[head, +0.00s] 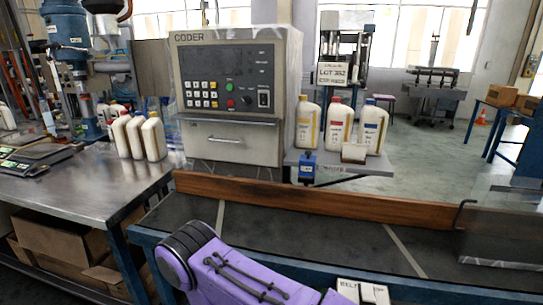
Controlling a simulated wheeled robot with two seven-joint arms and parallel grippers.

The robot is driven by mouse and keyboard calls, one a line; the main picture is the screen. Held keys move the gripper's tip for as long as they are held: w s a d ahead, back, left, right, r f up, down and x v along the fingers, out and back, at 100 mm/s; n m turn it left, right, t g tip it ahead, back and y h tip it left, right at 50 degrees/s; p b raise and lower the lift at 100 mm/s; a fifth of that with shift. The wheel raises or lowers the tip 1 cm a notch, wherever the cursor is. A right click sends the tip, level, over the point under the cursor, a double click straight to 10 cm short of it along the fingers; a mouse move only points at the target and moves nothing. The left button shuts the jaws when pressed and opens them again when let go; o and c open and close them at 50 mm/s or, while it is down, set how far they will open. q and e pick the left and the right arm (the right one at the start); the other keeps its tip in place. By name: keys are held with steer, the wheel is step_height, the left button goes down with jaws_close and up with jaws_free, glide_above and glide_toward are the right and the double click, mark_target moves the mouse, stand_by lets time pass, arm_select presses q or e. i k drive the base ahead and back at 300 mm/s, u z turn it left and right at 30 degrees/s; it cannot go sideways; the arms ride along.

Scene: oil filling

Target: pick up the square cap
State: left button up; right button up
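I cannot pick out a square cap with certainty. Three cream bottles stand on a small grey shelf (375,166) right of the control box: one with a yellow label (308,127), one with a red mark (338,128) and one with a blue cap (371,130).
A grey control box marked CODER (232,95) stands behind a wooden rail (320,203). The dark conveyor surface (310,235) in front looks largely bare. A metal bench (75,182) at left bears several cream bottles (153,137) and a scale (38,160).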

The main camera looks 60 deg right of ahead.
mark_target(307, 167)
steer(key=i, duration=0.3)
steer(key=z, duration=0.95)
